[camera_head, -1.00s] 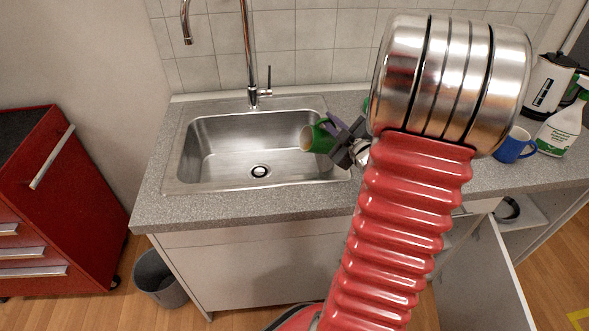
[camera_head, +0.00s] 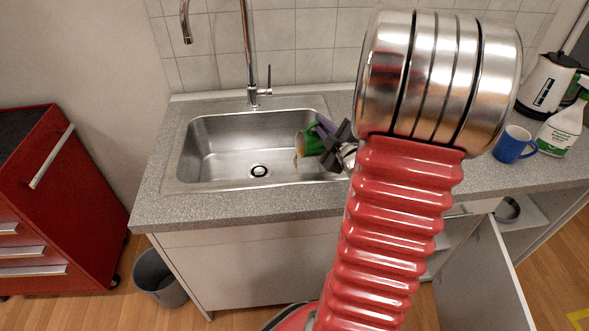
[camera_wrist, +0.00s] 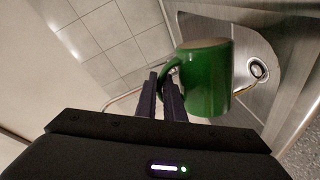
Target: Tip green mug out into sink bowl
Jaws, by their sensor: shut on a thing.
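The green mug (camera_head: 313,141) is held over the right part of the sink bowl (camera_head: 222,176), its mouth turned to the left and down. A thin brown stream runs from its rim into the bowl in the head view. My gripper (camera_head: 330,138) is shut on the mug from the right. In the wrist view the mug (camera_wrist: 208,80) sits in front of the gripper fingers (camera_wrist: 163,90), with its handle at the fingers. The sink drain (camera_wrist: 257,69) shows beyond the mug. The inside of the mug is mostly hidden.
A tall faucet (camera_head: 250,60) stands behind the bowl. A blue mug (camera_head: 512,145), a spray bottle (camera_head: 562,128) and a kettle (camera_head: 546,84) stand on the counter at the right. A red cabinet (camera_head: 60,200) stands at the left. A bin (camera_head: 160,278) is on the floor.

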